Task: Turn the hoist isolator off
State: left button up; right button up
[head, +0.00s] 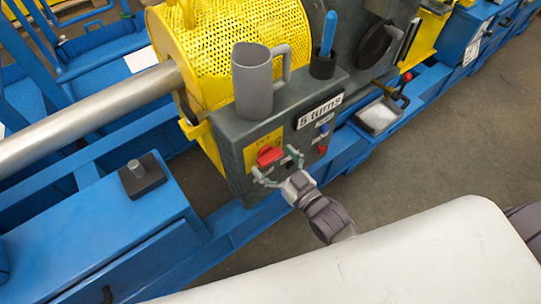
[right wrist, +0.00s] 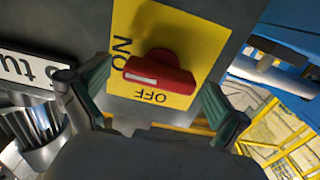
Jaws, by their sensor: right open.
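The hoist isolator is a red rotary handle (head: 270,157) on a yellow plate marked ON and OFF, on the front of a dark grey box. In the right wrist view the red handle (right wrist: 160,73) lies nearly level, and its white-striped end points left to the ON side. The word OFF is below it, upside down in that view. My right gripper (head: 277,167) is open in front of the plate. In the right wrist view its fingers (right wrist: 160,85) stand on either side of the handle, with gaps showing. My left gripper is not in view.
A grey jug (head: 252,88) and a black cup with a blue-handled tool (head: 322,66) stand on top of the box. A "5 turns" label (head: 319,111), a blue button and a red button are right of the isolator. A yellow mesh guard (head: 235,40) is behind.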

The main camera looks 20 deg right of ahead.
jog(key=shift+w+a, duration=0.2)
jog(key=shift+w, duration=0.3)
jog(key=c, duration=1.2)
jog(key=shift+o, duration=0.2)
